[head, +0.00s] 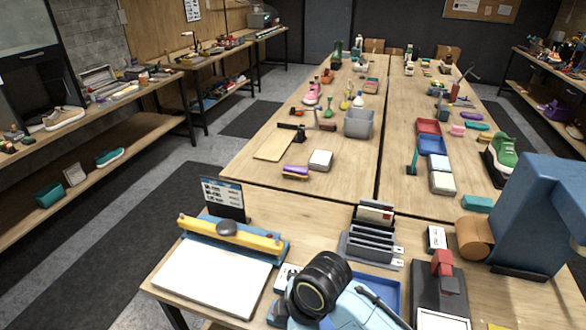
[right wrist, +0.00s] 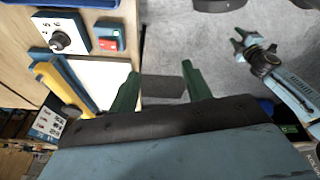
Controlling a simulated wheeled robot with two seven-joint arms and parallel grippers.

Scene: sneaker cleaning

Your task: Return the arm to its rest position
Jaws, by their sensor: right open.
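My right gripper (right wrist: 158,72) shows in the right wrist view as two dark green fingers standing apart, with nothing between them. Grey floor and part of a white board lie behind them. A light blue arm with a black joint (right wrist: 268,60) reaches in at the right of that view; it looks like my left arm. In the head view a light blue arm part with a black round joint (head: 320,284) stands at the bottom centre, over the near table edge. No gripper fingers show there.
The near table holds a white board with a yellow bar (head: 228,236), a small sign (head: 223,197), a grey rack (head: 371,242) and a large blue machine (head: 536,215). Long tables (head: 284,176) with sneakers and bins run behind. The floor at the left (head: 185,160) is clear.

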